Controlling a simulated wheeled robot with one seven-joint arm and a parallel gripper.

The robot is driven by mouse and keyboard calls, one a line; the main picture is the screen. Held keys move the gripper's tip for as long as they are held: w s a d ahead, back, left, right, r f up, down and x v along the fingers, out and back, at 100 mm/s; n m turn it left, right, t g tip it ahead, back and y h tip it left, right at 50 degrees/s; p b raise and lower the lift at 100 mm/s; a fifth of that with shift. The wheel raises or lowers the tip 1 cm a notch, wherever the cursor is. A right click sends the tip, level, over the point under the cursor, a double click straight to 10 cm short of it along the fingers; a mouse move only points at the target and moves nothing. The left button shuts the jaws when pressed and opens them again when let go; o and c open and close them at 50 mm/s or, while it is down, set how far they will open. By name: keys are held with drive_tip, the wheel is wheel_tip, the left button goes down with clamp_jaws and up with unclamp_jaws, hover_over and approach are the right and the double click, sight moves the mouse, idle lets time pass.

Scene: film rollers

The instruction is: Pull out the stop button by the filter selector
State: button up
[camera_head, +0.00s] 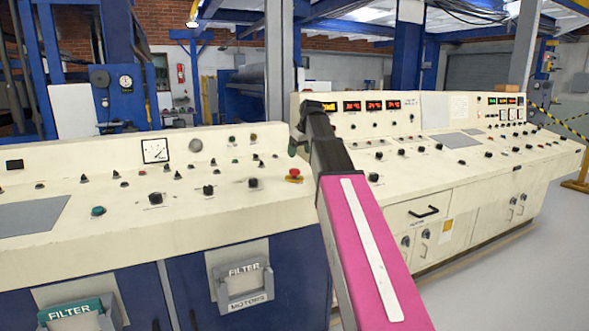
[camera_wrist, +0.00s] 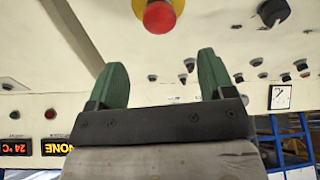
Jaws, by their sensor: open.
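The red stop button (camera_head: 293,174) sits on a yellow base on the sloping cream console, near its right end. It also shows at the top of the wrist view (camera_wrist: 159,17), cut off by the frame edge. A black selector knob (camera_head: 253,183) is just left of it and also shows in the wrist view (camera_wrist: 273,11); its label is not readable. My gripper (camera_head: 297,139) is above and behind the button in the head view. In the wrist view its green fingers (camera_wrist: 158,72) are spread and empty, apart from the button.
Several other knobs and a teal button (camera_head: 98,211) stand on the console. A second console (camera_head: 450,158) with red digital displays (camera_head: 352,106) is to the right. A filter-labelled holder (camera_head: 243,285) hangs on the blue front below. Clear grey floor (camera_head: 545,250) lies at the right.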

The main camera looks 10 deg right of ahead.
sight(295, 170)
drive_tip(key=x, duration=0.9)
drive_tip(key=shift+f, duration=0.15)
drive_tip(key=c, duration=1.3)
drive_tip(key=shift+o, duration=0.2)
drive_tip(key=shift+r, duration=0.75)
drive_tip(key=o, duration=1.3)
drive_tip(key=shift+c, duration=0.2)
drive_tip(key=v, duration=1.1)
drive_tip(key=shift+s, duration=0.1)
